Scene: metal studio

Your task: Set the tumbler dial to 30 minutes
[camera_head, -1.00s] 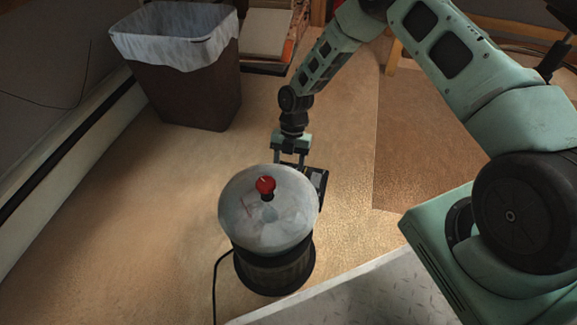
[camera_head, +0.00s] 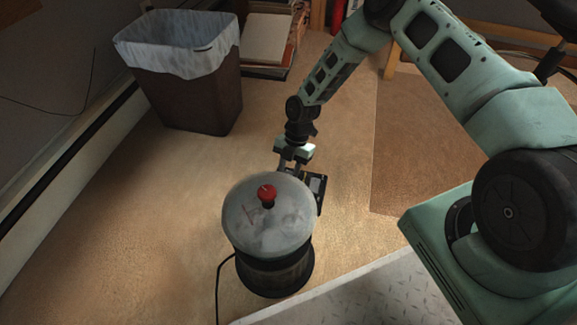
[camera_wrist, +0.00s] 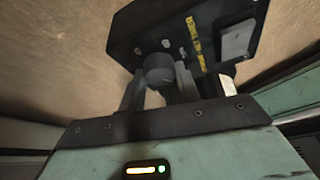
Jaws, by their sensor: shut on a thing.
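The tumbler (camera_head: 268,232) stands on the floor, a round grey drum with a red knob (camera_head: 267,192) on top and a dark base. A dark control box (camera_head: 318,186) sits at its far right side, partly hidden by the drum. In the wrist view the box (camera_wrist: 228,18) carries a yellow strip, a grey panel and a round dark dial (camera_wrist: 158,68). My gripper (camera_head: 287,165) is behind the drum at the box. In the wrist view my gripper's fingers (camera_wrist: 157,88) are shut on the dial, one on each side. The dial's scale and setting are not readable.
A brown bin (camera_head: 195,100) with a white liner stands at the back left. A black cord (camera_head: 219,285) runs from the tumbler's left side. A metal-plate surface (camera_head: 370,300) lies front right. Floor to the left is clear.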

